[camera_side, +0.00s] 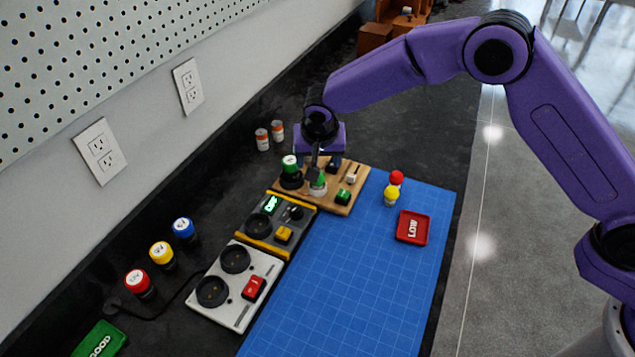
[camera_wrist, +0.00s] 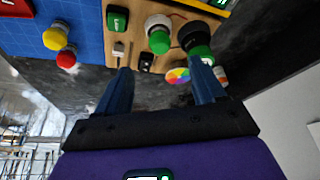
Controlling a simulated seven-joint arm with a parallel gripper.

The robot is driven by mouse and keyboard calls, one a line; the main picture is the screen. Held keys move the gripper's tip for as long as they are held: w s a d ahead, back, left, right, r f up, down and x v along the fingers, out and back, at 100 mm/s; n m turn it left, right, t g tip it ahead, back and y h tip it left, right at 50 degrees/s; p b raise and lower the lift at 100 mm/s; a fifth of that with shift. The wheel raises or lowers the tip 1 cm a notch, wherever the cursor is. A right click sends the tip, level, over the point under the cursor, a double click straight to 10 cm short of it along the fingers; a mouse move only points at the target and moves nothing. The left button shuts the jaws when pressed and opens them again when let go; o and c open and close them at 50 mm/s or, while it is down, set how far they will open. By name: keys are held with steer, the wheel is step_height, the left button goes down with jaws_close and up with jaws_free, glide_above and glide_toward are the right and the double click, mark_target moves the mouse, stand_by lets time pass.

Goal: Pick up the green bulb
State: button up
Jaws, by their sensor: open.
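The green bulb (camera_side: 320,181) stands in a pale socket on the wooden board (camera_side: 343,205). It also shows in the wrist view (camera_wrist: 159,44), just beyond the fingertips. My gripper (camera_side: 316,172) points down over the board, with its fingertips close to the bulb. In the wrist view my gripper (camera_wrist: 160,66) is open, its two dark blue fingers apart. The bulb lies ahead of the gap, and nothing is held. Whether a finger touches the bulb cannot be told.
A black holder with a green-topped cylinder (camera_side: 290,163) stands close left of the bulb. A switch (camera_side: 343,197) sits on the board. Red (camera_side: 397,177) and yellow (camera_side: 391,194) bulbs and a red LOW tray (camera_side: 412,227) lie on the blue mat (camera_side: 345,290), which is otherwise clear.

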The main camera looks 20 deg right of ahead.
steer(key=x, duration=0.8)
steer(key=shift+w+f, duration=0.2)
steer(key=shift+f, duration=0.15)
steer(key=c, duration=1.1)
steer(key=shift+r, duration=0.1)
steer(key=shift+c, duration=0.2)
